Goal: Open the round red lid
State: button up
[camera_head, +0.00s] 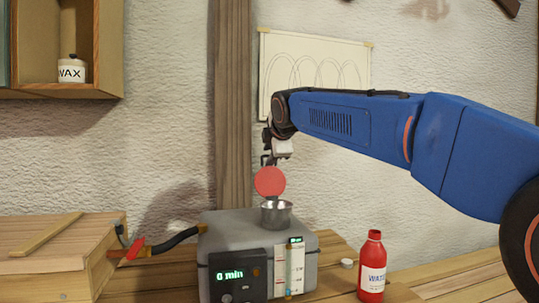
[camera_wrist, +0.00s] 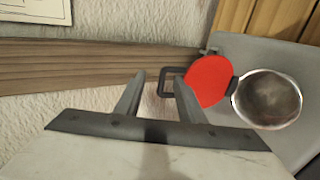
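The round red lid (camera_head: 269,181) stands up, tilted open, at the rim of the metal filler cup (camera_head: 276,214) on top of a grey box. In the wrist view the lid (camera_wrist: 209,82) lies left of the cup (camera_wrist: 268,100), whose mouth is uncovered. A dark loop handle (camera_wrist: 165,82) sticks out from the lid's left side. My gripper (camera_head: 269,160) is just above the lid. In the wrist view my gripper (camera_wrist: 158,82) has its fingers apart; the right finger overlaps the handle and lid edge. I cannot tell whether it touches them.
The grey box (camera_head: 225,227) has a display reading 0 min and a level gauge (camera_head: 295,268). A red bottle (camera_head: 372,268) and a small white cap (camera_head: 347,263) stand to its right. A wooden crate (camera_head: 60,250) is at left. A wooden post (camera_head: 232,110) rises behind.

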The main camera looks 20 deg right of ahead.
jog(key=v, duration=0.8)
jog(key=shift+s, duration=0.4)
jog(key=shift+r, duration=0.1)
jog(key=shift+s, duration=0.1)
jog(key=s+r, duration=0.2)
jog(key=s, duration=1.1)
jog(key=shift+s, duration=0.4)
jog(key=s+d+f+m+g, duration=0.2)
jog(key=s+f+m, duration=0.4)
jog(key=f, duration=1)
jog(key=s+d+f+m+g, duration=0.2)
jog(key=s+f+m, duration=0.4)
jog(key=f, duration=0.9)
jog(key=s+d+f+m+g, duration=0.3)
jog(key=s+f+m, duration=0.3)
jog(key=f, duration=1)
jog(key=s, duration=0.3)
jog(key=shift+f, duration=0.35)
